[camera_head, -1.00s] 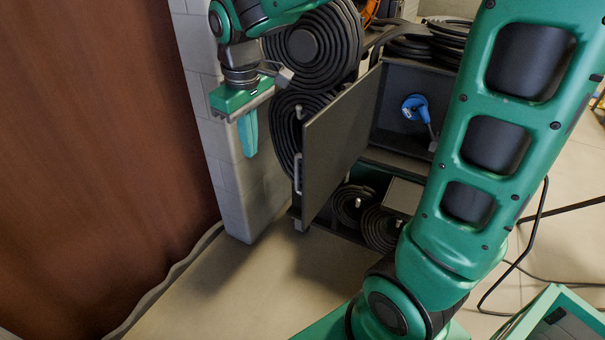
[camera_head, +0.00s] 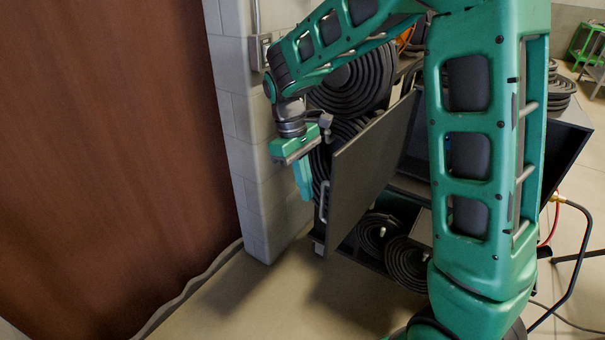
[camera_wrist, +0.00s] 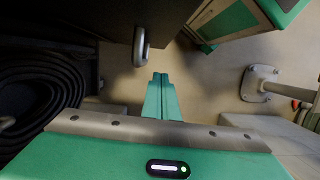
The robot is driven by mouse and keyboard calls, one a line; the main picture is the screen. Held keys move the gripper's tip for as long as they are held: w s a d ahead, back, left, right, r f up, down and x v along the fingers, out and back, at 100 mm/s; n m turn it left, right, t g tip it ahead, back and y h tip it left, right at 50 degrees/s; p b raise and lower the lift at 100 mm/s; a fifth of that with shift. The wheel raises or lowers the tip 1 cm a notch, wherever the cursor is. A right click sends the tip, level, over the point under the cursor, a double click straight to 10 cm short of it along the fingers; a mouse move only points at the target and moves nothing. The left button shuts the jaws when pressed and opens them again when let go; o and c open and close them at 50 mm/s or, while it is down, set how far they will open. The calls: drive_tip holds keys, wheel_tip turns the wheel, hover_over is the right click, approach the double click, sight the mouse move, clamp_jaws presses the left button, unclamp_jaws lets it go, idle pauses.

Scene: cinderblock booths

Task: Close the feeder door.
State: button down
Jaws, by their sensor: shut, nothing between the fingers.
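The feeder door (camera_head: 365,175) is a dark grey panel standing ajar on the dark cabinet, with a pale bar handle (camera_head: 323,201) on its outer side near the free edge. In the wrist view the door (camera_wrist: 118,22) is a dark face at the top, with the handle (camera_wrist: 141,45) beyond my fingertips. My gripper (camera_head: 305,190) is shut and empty, pointing down just left of the door's free edge. Its closed teal fingers also show in the wrist view (camera_wrist: 160,85), apart from the handle. Part of the cabinet opening is hidden behind my arm.
A pale block wall (camera_head: 262,190) stands close left of my gripper, beside a brown panel (camera_head: 110,170). Coiled black hoses (camera_head: 355,80) hang behind the door, and more coils (camera_head: 405,262) lie on the lower shelf. The floor (camera_head: 290,295) in front is clear.

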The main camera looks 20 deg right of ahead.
sight(322, 205)
drive_tip(key=shift+s+d+f, duration=0.45)
drive_tip(key=shift+s+f, duration=0.05)
drive_tip(key=shift+s, duration=0.15)
drive_tip(key=shift+s+d+f, duration=0.4)
drive_tip(key=shift+s+f, duration=0.1)
drive_tip(key=shift+s, duration=0.2)
drive_tip(key=shift+s+d+f, duration=0.45)
drive_tip(key=shift+s+f, duration=0.05)
drive_tip(key=shift+s, duration=0.15)
drive_tip(key=shift+s, duration=0.1)
